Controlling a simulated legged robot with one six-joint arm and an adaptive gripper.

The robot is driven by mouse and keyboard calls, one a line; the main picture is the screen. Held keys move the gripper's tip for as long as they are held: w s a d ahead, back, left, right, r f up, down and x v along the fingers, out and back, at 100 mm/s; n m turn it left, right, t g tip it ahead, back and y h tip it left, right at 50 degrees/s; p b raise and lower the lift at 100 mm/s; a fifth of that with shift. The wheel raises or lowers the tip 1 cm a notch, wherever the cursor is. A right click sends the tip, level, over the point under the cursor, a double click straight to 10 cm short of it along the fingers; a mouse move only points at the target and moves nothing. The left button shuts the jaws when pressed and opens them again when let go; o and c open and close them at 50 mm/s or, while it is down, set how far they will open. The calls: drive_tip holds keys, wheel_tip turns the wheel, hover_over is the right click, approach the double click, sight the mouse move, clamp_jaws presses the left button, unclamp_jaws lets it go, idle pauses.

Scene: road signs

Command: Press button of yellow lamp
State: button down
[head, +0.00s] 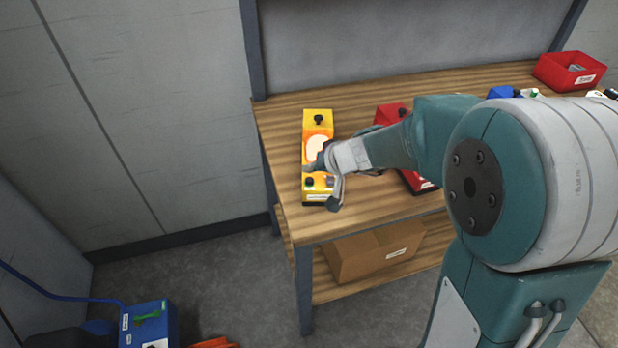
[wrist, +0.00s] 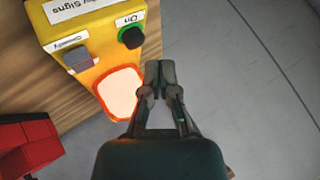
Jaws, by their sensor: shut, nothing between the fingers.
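In the wrist view the yellow lamp (wrist: 95,55) shows a dark round button with a green rim (wrist: 131,37) beside an "On" label, a grey square knob (wrist: 78,58) and the lit panel (wrist: 122,93). My gripper (wrist: 160,66) is shut and empty. In the wrist view its fingertips appear just below the button, beside the lit panel; I cannot tell whether they touch the box. In the head view my gripper (head: 330,180) partly covers the lamp's middle.
A red box (head: 392,112) stands right of the lamp, partly hidden by my arm. A red bin (head: 570,72) is at the bench's far right. A cardboard box (head: 370,254) sits on the lower shelf. A blue box (head: 150,322) is on the floor at left.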

sight(311, 181)
drive_tip(key=shift+r, duration=2.5)
drive_tip(key=s+d+r+h, duration=0.2)
drive_tip(key=s+d, duration=0.2)
drive_tip(key=s, duration=0.4)
drive_tip(key=s+d+r+m+h, duration=0.1)
drive_tip(key=s+d+r+h, duration=0.1)
drive_tip(key=s+d, duration=0.3)
drive_tip(key=s+d+r+h, duration=0.2)
drive_tip(key=s+d, duration=0.3)
drive_tip(key=s, duration=0.7)
drive_tip(key=shift+d+h, duration=0.15)
drive_tip(key=shift+h, duration=0.45)
